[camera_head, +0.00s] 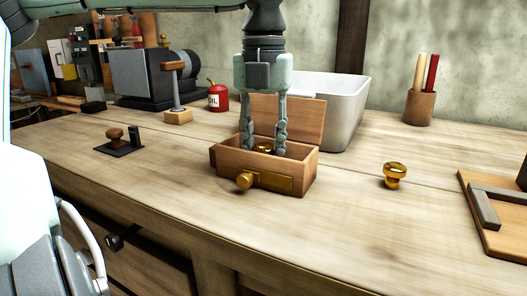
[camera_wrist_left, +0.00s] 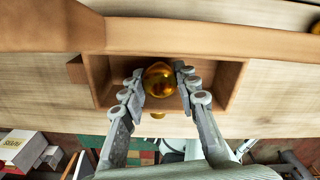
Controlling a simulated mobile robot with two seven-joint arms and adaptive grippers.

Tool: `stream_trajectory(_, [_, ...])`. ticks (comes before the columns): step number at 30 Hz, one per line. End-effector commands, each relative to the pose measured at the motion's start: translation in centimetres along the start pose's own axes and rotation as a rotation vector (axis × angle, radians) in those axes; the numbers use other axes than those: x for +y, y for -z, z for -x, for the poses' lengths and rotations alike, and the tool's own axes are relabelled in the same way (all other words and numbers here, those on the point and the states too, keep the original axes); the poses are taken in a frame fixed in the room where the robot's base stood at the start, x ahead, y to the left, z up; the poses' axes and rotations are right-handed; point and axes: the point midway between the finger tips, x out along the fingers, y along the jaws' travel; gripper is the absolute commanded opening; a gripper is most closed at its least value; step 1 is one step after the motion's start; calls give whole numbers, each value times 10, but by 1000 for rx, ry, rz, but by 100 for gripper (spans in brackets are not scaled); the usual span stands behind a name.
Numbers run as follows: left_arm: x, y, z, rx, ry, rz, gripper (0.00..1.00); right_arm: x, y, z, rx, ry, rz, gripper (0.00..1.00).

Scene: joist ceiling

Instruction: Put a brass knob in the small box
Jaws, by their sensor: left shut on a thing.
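The small wooden box (camera_head: 228,160) stands on the bench with its lid (camera_head: 300,118) raised at the back. A brass plate and a round brass knob (camera_head: 244,180) are on its front. My left gripper (camera_head: 264,145) reaches down from above into the box opening and is shut on a brass knob (camera_wrist_left: 159,79), which sits between its fingertips inside the box walls. In the head view the front wall partly hides this knob; I cannot tell whether it touches the floor. Another brass knob (camera_head: 395,175) stands on the bench to the right. My right gripper is not in view.
A white bin (camera_head: 345,110) stands close behind the box. A red oil can (camera_head: 218,97), a small wooden-based stand (camera_head: 178,117) and a dark plate with a wooden knob (camera_head: 118,148) are to the left. A wooden board (camera_head: 490,225) lies at the right. Bench in front is clear.

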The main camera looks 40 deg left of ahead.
Motion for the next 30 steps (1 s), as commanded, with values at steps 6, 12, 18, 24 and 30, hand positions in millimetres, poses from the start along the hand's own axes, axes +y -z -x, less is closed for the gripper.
stream_trajectory(6, [0, 0, -9, -1, 1, 1, 0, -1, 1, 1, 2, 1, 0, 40])
stream_trajectory(12, [0, 0, -11, -2, 1, 1, 0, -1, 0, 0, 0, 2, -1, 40])
stream_trajectory(18, [0, 0, -11, -1, 0, 1, 44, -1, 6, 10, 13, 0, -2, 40])
stream_trajectory(24, [0, 0, -11, -1, 0, 1, 51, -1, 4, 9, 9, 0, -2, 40])
stream_trajectory(30, [0, 0, -9, -1, 1, 1, 51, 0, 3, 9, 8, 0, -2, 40])
